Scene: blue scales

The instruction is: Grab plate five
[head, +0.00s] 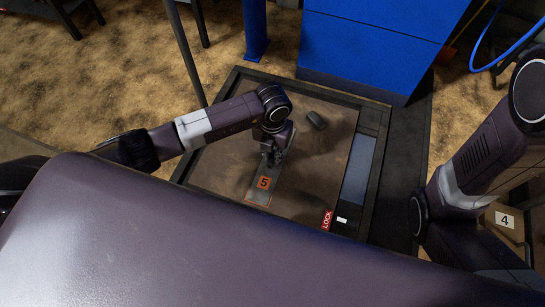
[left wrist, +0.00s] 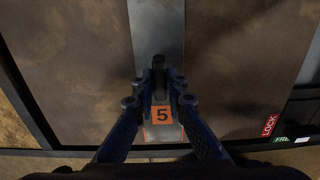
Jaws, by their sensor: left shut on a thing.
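Plate five shows as a grey strip with an orange label marked 5 (head: 263,183), lying on a brown scale surface (head: 225,163). In the left wrist view, the fingers of my left gripper (left wrist: 159,66) come together on a small dark part in line with the plate, just beyond the label. My right gripper is out of view.
A red LOCK label (head: 327,220) is at the front right edge. A blue cabinet (head: 375,45) stands behind. A box marked 4 (head: 505,220) is at right, beside my right arm.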

